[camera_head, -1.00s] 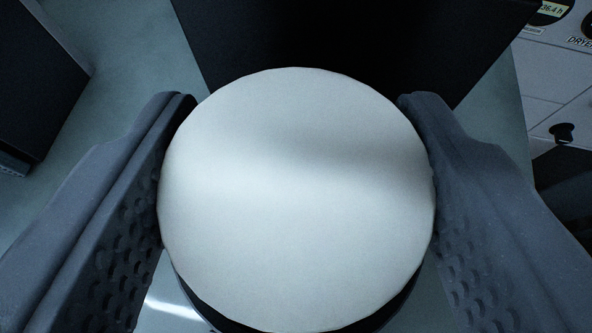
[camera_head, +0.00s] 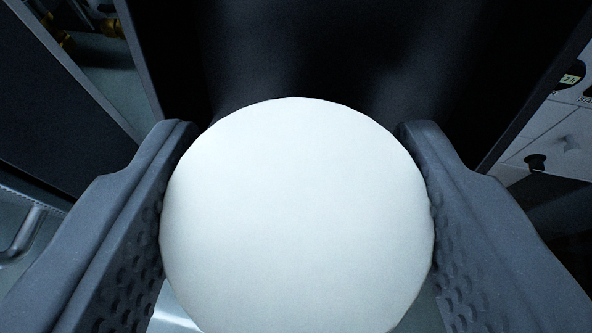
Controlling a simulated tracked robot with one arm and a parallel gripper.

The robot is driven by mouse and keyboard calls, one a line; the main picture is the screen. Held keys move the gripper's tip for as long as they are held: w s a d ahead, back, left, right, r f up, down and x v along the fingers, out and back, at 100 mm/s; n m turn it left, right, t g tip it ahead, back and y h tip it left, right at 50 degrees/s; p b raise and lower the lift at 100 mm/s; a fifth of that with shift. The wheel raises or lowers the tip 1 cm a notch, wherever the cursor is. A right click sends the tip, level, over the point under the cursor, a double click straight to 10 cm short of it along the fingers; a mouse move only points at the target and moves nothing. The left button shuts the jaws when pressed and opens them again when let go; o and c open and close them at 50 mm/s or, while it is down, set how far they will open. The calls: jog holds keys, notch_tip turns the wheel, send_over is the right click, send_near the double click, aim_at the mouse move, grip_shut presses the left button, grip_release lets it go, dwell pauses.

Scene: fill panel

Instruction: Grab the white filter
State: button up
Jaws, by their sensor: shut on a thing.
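The white filter (camera_head: 297,215) is a large round white disc in the middle of the head camera view. Its lower edge runs out of the bottom of the frame. My gripper (camera_head: 297,135) has one dark grey finger on each side of the filter, and both fingers press against its sides. The gripper is shut on the filter. What lies under the filter is mostly hidden by it.
A dark upright panel (camera_head: 300,50) fills the space beyond the filter. A dark box-like unit (camera_head: 50,110) stands at the left, with a metal handle (camera_head: 22,235) below it. A white control panel (camera_head: 555,140) with knobs is at the right.

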aim_at(295, 205)
jog(key=shift+r, duration=4.95)
